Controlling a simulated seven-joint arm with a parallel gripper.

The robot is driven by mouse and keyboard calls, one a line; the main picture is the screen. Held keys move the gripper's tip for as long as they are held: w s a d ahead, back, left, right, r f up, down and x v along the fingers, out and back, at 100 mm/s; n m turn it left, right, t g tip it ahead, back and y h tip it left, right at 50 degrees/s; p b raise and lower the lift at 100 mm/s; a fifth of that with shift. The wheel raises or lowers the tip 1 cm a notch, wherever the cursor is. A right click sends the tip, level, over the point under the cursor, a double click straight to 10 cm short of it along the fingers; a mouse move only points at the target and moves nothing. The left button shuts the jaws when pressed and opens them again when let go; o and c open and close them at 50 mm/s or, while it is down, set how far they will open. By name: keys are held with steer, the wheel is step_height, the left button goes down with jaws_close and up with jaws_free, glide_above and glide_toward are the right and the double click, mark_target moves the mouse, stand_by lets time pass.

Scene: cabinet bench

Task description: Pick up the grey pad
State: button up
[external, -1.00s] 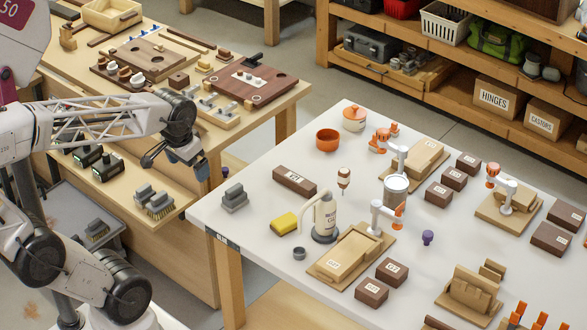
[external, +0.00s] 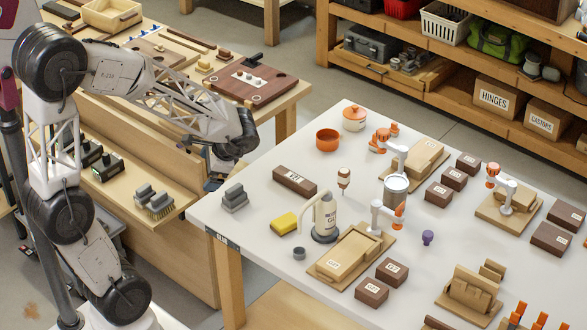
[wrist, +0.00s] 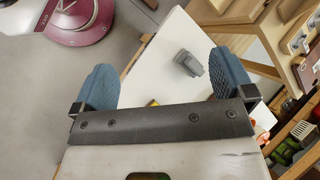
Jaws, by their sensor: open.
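The grey pad (external: 234,198) looks like a small stepped grey block near the left corner of the white table (external: 262,219). It also shows in the wrist view (wrist: 187,63), between the blue finger pads and beyond them. My gripper (external: 214,178) hangs off the table's left edge, up and to the left of the pad in the external view. It is partly hidden by my wrist there. In the wrist view my gripper (wrist: 164,75) is open, its two blue fingers wide apart with nothing between them.
An orange bowl (external: 328,139) is farther back. The wooden bench (external: 190,255) borders the left. Table surface around the pad is clear.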

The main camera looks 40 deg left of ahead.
steer(key=w+f+m+y, duration=0.4)
steer(key=w+f+m, duration=0.1)
steer(key=w+f, duration=0.25)
steer(key=m+t+y, duration=0.3)
steer(key=m, duration=0.3)
glide_toward(237, 192)
steer(key=x, duration=0.5)
steer(key=shift+f, duration=0.25)
steer(key=shift+a, duration=0.1)
steer(key=shift+x, duration=1.2)
steer(key=shift+a, duration=0.2)
steer(key=shift+x, duration=2.45)
steer(key=shift+s, duration=0.1)
steer(key=c, duration=1)
steer(key=shift+o, duration=0.2)
steer(key=shift+r, duration=0.15)
